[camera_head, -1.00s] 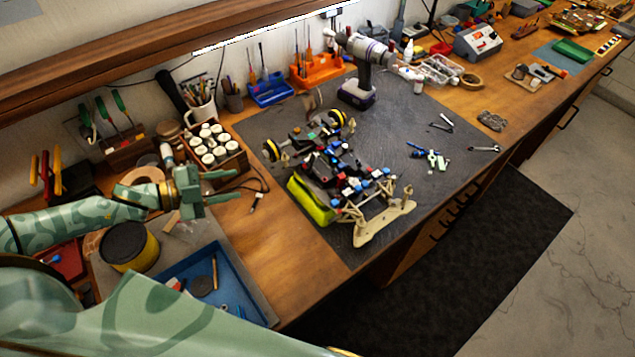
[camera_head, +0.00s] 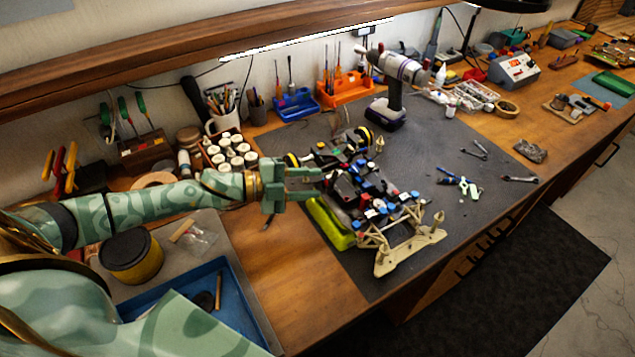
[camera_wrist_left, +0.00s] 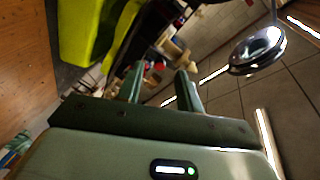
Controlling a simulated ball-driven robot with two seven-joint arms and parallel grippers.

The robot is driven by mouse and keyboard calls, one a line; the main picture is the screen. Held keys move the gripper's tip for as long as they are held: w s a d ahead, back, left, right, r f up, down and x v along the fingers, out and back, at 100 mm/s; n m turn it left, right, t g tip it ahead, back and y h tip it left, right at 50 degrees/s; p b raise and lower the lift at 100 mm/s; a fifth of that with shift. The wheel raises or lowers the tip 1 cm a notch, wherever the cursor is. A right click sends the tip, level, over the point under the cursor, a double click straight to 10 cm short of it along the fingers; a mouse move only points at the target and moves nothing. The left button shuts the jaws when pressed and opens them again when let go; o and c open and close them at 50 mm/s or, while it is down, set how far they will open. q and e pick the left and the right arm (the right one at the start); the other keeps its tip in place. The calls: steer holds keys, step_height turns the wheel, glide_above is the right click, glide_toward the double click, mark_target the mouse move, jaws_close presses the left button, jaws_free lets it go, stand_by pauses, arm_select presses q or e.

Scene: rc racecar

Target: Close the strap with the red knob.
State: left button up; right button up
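The race car chassis (camera_head: 385,200) lies on the dark mat, with small blue, red and white parts along it. A yellow-green block (camera_head: 328,222) sits along its left side; it also shows large in the left wrist view (camera_wrist_left: 88,30). My left gripper (camera_head: 318,184) is at the chassis's left edge, near the rear, above the yellow-green block; its fingers are apart with nothing seen between them. In the left wrist view a small red spot (camera_wrist_left: 160,66) shows beyond the fingers, possibly the red knob. The strap itself is too small to make out. My right gripper is not in view.
A cordless drill (camera_head: 392,85) stands behind the car. White bottles in a rack (camera_head: 230,152) stand behind my left forearm. A blue tray (camera_head: 240,310) lies at the front left. Loose tools (camera_head: 460,185) lie right of the car; the mat between is clear.

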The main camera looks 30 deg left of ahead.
mark_target(330, 180)
arm_select(q)
steer(key=shift+x, duration=1.1)
steer(key=shift+c, duration=0.4)
